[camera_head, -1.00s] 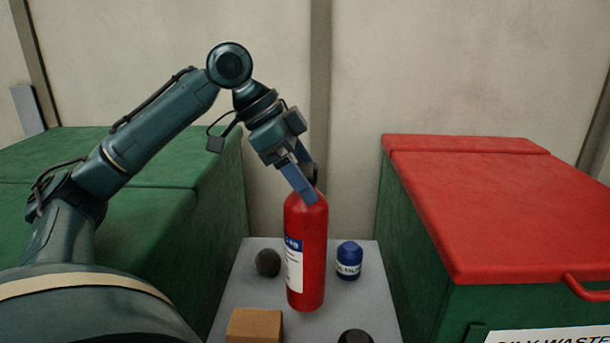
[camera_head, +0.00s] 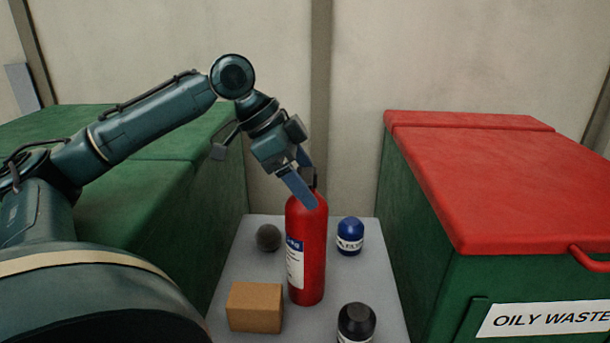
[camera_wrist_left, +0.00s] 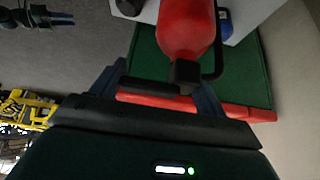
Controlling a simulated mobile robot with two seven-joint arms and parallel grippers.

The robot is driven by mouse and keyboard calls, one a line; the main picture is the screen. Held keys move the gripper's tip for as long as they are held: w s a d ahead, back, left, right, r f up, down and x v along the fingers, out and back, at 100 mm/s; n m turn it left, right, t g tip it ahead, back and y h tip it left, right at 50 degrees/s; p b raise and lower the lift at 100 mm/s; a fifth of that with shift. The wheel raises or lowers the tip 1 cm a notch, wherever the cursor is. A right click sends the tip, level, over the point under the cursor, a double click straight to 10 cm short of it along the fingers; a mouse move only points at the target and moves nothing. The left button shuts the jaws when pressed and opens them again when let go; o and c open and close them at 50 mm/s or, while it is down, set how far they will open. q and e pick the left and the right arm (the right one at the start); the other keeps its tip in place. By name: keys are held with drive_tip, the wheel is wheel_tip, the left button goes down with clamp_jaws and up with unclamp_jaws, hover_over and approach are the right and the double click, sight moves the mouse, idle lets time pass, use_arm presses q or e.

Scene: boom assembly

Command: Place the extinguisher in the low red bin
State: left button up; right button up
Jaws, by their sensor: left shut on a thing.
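The red extinguisher (camera_head: 308,260) stands upright over the grey table, with a blue and white label on its side and a black valve on top. I cannot tell whether its base touches the table. My left gripper (camera_head: 305,188) is shut on its top, with blue fingers either side of the neck. In the left wrist view the extinguisher (camera_wrist_left: 186,30) shows with its black valve and handle between the fingers (camera_wrist_left: 165,90). A bin with a closed red lid (camera_head: 480,185) and a green body stands at the right, labelled "OILY WASTE".
A green bin (camera_head: 190,170) stands at the left. A wall is behind.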

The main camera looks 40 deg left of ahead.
use_arm(q)
drive_tip(key=o, duration=1.6)
drive_tip(key=shift+f, duration=0.1)
drive_tip(key=o, duration=0.5)
drive_tip(key=shift+c, duration=0.2)
